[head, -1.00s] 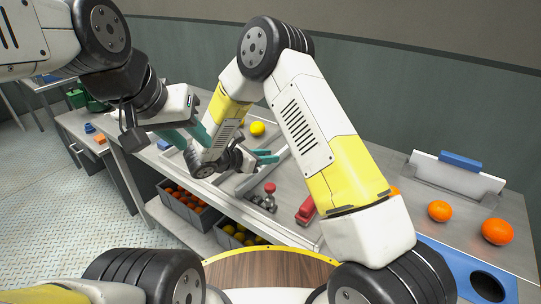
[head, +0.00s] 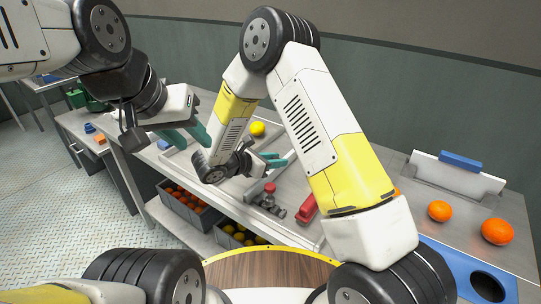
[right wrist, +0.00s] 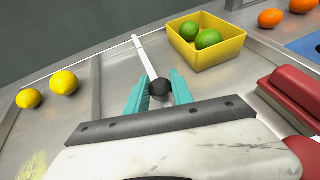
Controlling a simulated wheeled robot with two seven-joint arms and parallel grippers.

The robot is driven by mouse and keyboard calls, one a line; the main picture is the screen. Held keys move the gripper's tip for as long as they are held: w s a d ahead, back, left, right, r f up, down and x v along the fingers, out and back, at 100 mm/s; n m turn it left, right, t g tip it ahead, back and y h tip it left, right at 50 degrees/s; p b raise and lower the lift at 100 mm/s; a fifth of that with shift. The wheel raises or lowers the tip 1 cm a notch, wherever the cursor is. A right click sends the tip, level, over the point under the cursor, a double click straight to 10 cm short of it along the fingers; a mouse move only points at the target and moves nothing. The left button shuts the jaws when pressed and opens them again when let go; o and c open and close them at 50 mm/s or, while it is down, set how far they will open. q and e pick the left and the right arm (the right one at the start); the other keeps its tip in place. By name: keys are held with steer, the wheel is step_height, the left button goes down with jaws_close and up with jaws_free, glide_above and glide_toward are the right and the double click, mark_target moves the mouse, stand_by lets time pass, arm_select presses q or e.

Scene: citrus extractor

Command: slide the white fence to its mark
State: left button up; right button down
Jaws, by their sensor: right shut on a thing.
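The white fence (right wrist: 145,57) shows in the right wrist view as a narrow white bar with a dark round knob (right wrist: 160,87) at its near end. My left gripper (head: 188,136) is open and empty, above the left part of the bench. I cannot make out the fence's mark for sure.
Two lemons (right wrist: 48,88) lie left of the fence. A yellow bin (right wrist: 206,44) with green limes stands behind it on the right. A red-handled part (right wrist: 297,98) is at the right. Oranges (head: 497,231) and a white board with a blue top (head: 458,178) are farther right.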

steer(key=shift+s+d, duration=0.8)
steer(key=shift+d, duration=0.4)
steer(key=c, duration=1)
jaws_free()
steer(key=shift+s, duration=0.1)
steer(key=shift+r, duration=0.1)
